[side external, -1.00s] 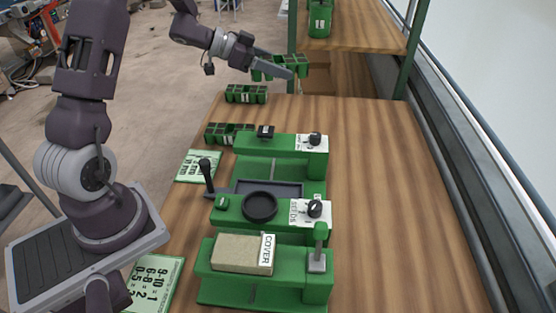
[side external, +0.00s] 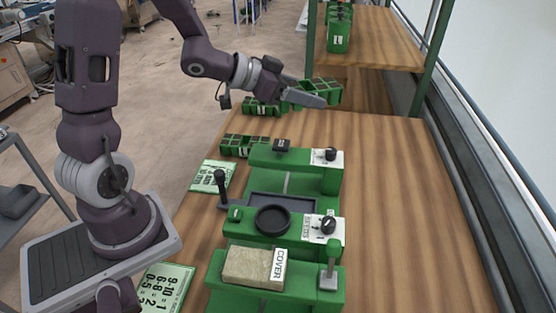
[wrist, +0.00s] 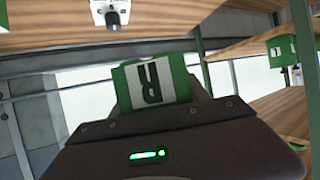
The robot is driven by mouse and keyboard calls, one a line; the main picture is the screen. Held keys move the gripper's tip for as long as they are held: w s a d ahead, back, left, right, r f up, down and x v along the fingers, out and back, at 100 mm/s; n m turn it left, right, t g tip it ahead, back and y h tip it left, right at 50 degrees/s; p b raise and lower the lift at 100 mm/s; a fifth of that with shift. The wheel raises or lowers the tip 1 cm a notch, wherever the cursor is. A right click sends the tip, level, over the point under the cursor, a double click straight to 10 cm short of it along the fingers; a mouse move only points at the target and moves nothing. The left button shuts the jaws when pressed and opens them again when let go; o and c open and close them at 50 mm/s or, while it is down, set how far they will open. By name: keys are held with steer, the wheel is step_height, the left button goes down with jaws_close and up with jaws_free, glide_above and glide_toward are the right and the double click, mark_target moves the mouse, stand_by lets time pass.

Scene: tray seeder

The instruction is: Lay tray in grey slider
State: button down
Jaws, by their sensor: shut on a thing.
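My gripper (side external: 312,98) is shut on a green tray (side external: 328,88) with open compartments, held in the air above the far part of the wooden table. In the wrist view the held tray (wrist: 155,83) shows a white label with a dark letter, upside down, between the fingers. The grey slider (side external: 284,202) is a dark grey flat piece in the green seeder, between its far green block and the middle block with the round black dish. The held tray is well beyond the slider and apart from it.
Two more green trays (side external: 240,146) (side external: 262,107) stand at the table's left edge. The seeder's near part carries a COVER block (side external: 250,266). A black-knobbed lever (side external: 220,185) rises left of the slider. A wooden shelf (side external: 375,45) stands behind. The table's right side is clear.

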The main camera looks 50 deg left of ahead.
steer(key=w+a+m+h, duration=0.1)
steer(key=w+a, duration=0.4)
steer(key=a, duration=0.1)
steer(key=s+a+f+m+g+h, duration=0.1)
steer(key=s+a+f+m+h, duration=0.1)
steer(key=a+f, duration=0.4)
steer(key=s+a+f+m+g+h, duration=0.1)
steer(key=s+a+f+m+g, duration=0.1)
steer(key=a+f, duration=0.4)
steer(key=s+a, duration=0.1)
steer(key=a, duration=0.4)
steer(key=shift+s+h, duration=0.2)
steer(key=shift+h, duration=0.2)
steer(key=shift+a, duration=0.1)
step_height(320, 180, down, 10)
steer(key=shift+r, duration=0.2)
steer(key=shift+f, duration=0.15)
steer(key=c, duration=0.6)
jaws_free()
steer(key=shift+f, duration=0.1)
